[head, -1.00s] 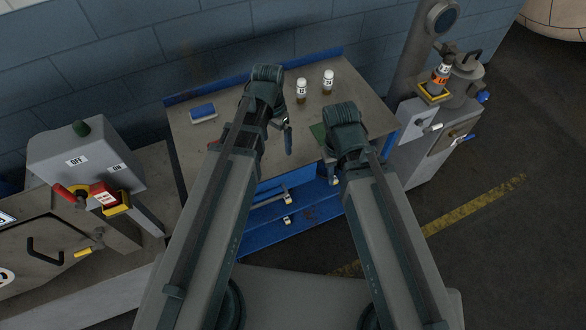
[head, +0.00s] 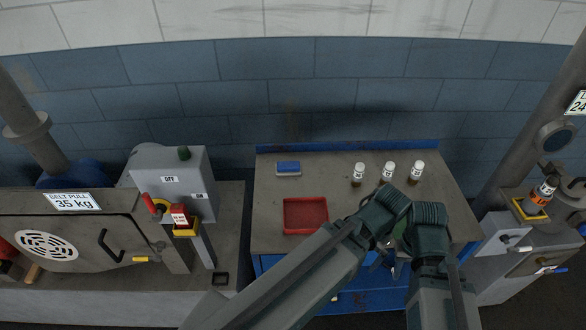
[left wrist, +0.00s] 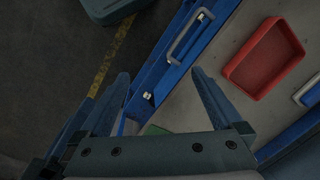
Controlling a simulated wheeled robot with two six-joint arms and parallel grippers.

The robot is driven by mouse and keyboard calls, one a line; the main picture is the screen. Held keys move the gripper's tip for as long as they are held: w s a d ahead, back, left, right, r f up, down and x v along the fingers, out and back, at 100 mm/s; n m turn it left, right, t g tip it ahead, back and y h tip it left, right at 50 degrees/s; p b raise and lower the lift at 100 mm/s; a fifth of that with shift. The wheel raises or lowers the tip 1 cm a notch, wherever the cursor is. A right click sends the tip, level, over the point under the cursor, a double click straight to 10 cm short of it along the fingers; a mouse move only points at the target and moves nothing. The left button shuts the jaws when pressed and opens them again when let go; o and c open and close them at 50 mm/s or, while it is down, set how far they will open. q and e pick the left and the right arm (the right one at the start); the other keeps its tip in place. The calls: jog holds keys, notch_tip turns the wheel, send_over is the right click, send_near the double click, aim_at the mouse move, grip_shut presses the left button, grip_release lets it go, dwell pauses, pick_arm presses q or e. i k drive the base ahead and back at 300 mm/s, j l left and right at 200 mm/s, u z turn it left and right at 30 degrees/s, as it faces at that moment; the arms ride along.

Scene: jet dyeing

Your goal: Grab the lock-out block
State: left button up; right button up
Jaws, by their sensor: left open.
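A red block with a white label (head: 181,218), which looks like the lock-out block, sits in a yellow holder on the grey switch box at the left in the head view. My left gripper (left wrist: 160,75) is open in the left wrist view, its fingers spread over the blue front of the bench with nothing between them. The block is not in that view. My right gripper (head: 393,262) is mostly hidden behind the arms near the bench's front right; its jaws are unclear. Both grippers are well to the right of the block.
The bench (head: 270,215) holds a red tray (head: 305,230), a blue-and-white block (head: 288,168) and three capped bottles (head: 388,172). The switch box (head: 182,180) has a red lever. A machine door with a handle (head: 110,245) is at far left. An orange-labelled bottle (head: 540,195) stands at right.

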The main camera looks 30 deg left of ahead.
aim_at(181, 214)
jog(key=l+u, duration=0.1)
jog(key=u, duration=1.95)
jog(key=k+j, duration=0.05)
jog(key=j, duration=0.05)
